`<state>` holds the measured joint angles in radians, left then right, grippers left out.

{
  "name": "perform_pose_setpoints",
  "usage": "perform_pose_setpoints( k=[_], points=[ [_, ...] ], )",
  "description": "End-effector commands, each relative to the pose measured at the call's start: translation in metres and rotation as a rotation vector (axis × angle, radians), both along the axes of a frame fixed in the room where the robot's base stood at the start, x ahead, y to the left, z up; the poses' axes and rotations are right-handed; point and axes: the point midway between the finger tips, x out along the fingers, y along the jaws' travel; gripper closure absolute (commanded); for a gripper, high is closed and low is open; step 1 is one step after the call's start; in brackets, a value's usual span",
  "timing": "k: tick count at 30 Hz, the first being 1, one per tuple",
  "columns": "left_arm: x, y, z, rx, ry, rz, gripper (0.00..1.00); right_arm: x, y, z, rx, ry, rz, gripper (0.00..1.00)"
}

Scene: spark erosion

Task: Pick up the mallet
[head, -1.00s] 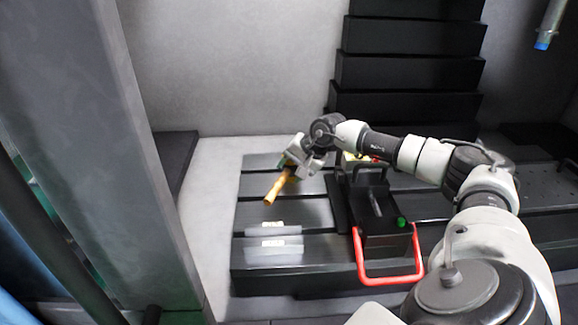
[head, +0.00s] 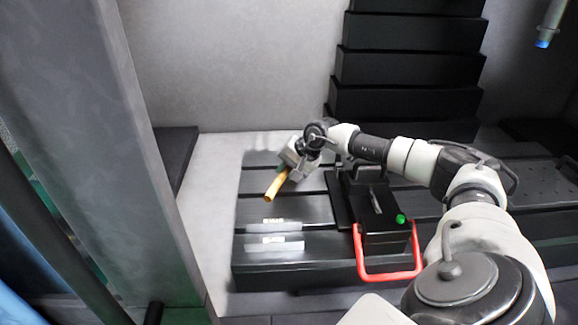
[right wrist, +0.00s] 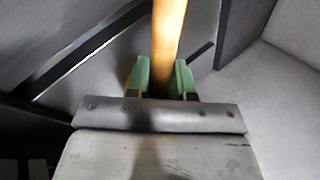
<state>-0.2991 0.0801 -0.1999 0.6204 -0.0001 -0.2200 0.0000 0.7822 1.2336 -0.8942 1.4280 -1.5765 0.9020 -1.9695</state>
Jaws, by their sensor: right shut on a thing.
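The mallet shows as a yellow-orange wooden handle (head: 275,187) in the head view, slanting down to the left from my right gripper (head: 287,170). In the right wrist view the handle (right wrist: 168,40) runs up out of the picture between the two green fingertips of my right gripper (right wrist: 161,76). The fingers are shut on the handle. The mallet's head cannot be made out in either view. The handle is held above the dark slotted table (head: 255,213). My left gripper is not in view.
A black fixture (head: 383,215) with a green button and a red U-shaped handle (head: 388,277) stands on the table right of the mallet. Two light bars (head: 275,243) lie at the table's front left. A grey pillar (head: 95,130) stands at left.

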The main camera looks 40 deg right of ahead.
Motion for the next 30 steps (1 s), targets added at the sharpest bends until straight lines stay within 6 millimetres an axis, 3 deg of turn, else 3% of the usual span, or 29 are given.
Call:
perform_pose_setpoints(
  k=[10,22,30],
  points=[
    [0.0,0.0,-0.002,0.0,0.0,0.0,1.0,0.001,0.0,0.009,-0.001,-0.005,0.001,1.0],
    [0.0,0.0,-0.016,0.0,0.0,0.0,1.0,0.001,0.0,0.082,0.0,-0.006,0.002,1.0],
    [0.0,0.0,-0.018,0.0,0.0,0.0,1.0,0.0,0.0,0.101,0.001,-0.003,0.001,1.0]
  ],
)
